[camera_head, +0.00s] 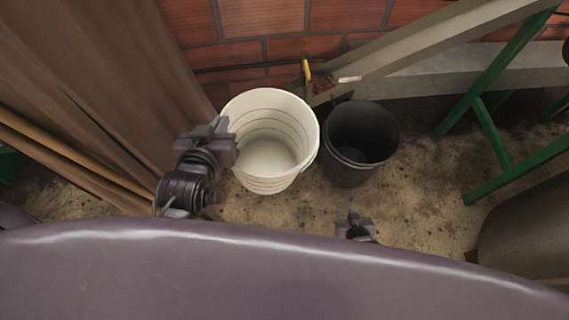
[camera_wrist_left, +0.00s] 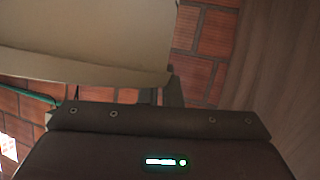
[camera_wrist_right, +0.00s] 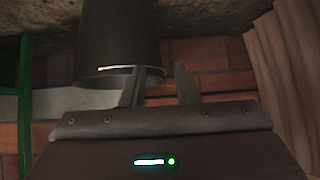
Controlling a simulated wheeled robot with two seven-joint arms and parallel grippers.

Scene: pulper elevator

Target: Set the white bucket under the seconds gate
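The white bucket (camera_head: 268,150) stands upright and open in the middle of the head view, and it looks empty. Its pale wall (camera_wrist_left: 85,40) fills the upper left of the left wrist view. My left gripper (camera_head: 222,140) is at its left rim; the fingers (camera_wrist_left: 165,92) look close together on the wall, one partly hidden. My right gripper (camera_head: 354,222) is open and empty below the black bucket in the head view; its fingers (camera_wrist_right: 158,85) are apart. A yellow handle (camera_head: 306,70) stands behind the white bucket, by the chute's lower end; I cannot tell whether it is the seconds gate.
A black bucket (camera_head: 348,174) stands close on the right of the white one. A sloping grey chute (camera_head: 425,38) and green frame legs (camera_head: 490,133) are at the upper right. Brown sacking (camera_head: 95,80) hangs at the left. Floor (camera_head: 420,210) is free at front right.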

